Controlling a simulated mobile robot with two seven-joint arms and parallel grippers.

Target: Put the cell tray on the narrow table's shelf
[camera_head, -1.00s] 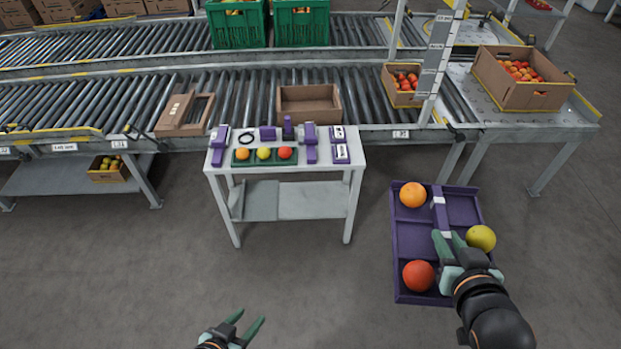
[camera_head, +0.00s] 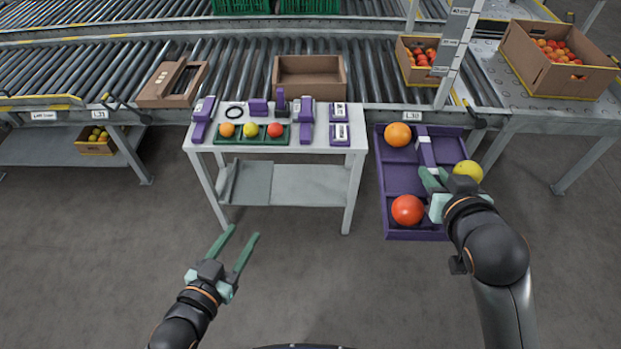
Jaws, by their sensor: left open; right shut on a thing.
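The cell tray (camera_head: 402,179) is purple with several compartments and a middle bar. It holds an orange fruit (camera_head: 397,135) at far left, a red fruit (camera_head: 407,210) at near left and a yellow fruit (camera_head: 467,171) at right. My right gripper (camera_head: 432,178) is shut on the tray's middle bar, its fingers partly hiding it. The tray is just right of the narrow table (camera_head: 350,148), apart from it in the picture. My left gripper (camera_head: 240,233) is open and empty, in front of the table's left side.
A roller conveyor (camera_head: 100,75) runs behind with cardboard boxes (camera_head: 310,80). The floor before the table is clear.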

